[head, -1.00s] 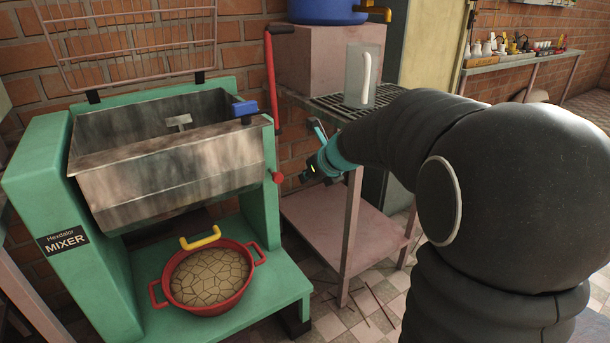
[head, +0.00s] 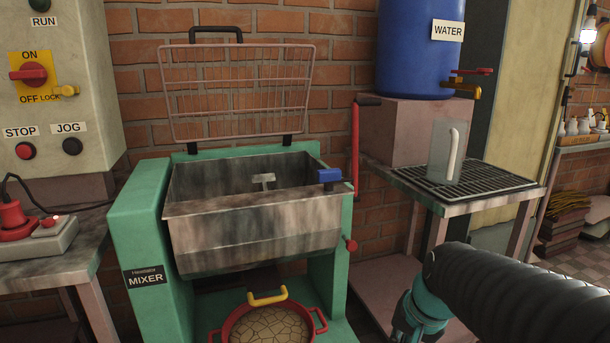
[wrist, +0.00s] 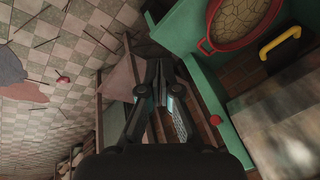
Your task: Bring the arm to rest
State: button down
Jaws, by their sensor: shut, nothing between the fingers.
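My arm (head: 500,295) comes in from the lower right in the head view, in front of the pink side table. My gripper (head: 408,335) is at its end near the bottom edge, pointing down, its fingertips cut off by the frame. In the wrist view my gripper (wrist: 162,68) shows with its fingers close together and nothing between them. It is beside the green mixer (head: 143,225) and touches nothing that I can see.
A red pot (head: 318,322) of cracked brown material sits on the mixer's base. The mixer's wire guard (head: 238,90) is raised above its steel trough (head: 255,230). A water barrel (head: 418,50) and a rack table (head: 480,185) stand right. A control box (head: 60,90) stands left.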

jog(key=s+r+n+t+h, duration=0.1)
jog(key=s+r+n, duration=0.2)
jog(key=s, duration=0.8)
jog(key=shift+a+r+n+t, duration=0.35)
jog(key=shift+n+t, duration=0.05)
jog(key=shift+n, duration=0.8)
